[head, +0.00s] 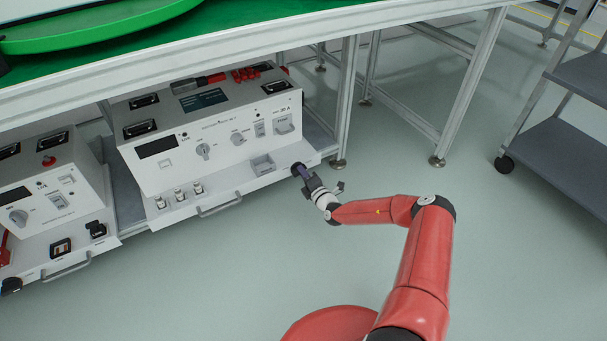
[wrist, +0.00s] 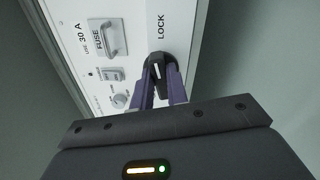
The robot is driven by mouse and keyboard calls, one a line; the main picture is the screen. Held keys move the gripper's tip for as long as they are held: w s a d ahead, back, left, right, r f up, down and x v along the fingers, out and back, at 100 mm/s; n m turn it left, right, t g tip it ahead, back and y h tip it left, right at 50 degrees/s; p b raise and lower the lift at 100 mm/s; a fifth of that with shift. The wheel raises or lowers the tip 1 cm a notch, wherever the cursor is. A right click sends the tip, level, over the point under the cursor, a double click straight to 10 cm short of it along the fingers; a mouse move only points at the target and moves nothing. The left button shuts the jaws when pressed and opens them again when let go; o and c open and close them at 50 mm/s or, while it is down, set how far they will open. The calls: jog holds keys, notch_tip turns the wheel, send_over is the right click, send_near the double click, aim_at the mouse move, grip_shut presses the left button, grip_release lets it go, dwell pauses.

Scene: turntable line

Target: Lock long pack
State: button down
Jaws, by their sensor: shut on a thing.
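The long pack (head: 220,120) is a white box-like unit on a shelf under the green-topped table in the head view. Its white face also shows in the wrist view (wrist: 140,20), with the word LOCK printed beside a round black knob (wrist: 160,70). The knob shows at the pack's right front corner in the head view (head: 297,168). My gripper (wrist: 160,85) has its purple fingers shut on the black knob. The knob has a pale mark on its middle. The fingertips partly hide the knob's lower side. My gripper also shows in the head view (head: 304,173).
The pack has a front handle (head: 220,205), an empty square tray (head: 263,165) and a fuse drawer (head: 284,124). A second, smaller white unit (head: 50,195) stands at left. A table leg (head: 346,100) rises just right of the pack. A dark shelf cart (head: 560,150) stands far right. The floor between is clear.

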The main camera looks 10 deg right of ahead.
jog(key=shift+f+m, duration=0.1)
jog(key=shift+m, duration=1.1)
jog(key=shift+d, duration=0.1)
jog(key=c, duration=1.4)
grip_release()
jog(key=shift+p+v, duration=0.8)
jog(key=shift+v, duration=3.05)
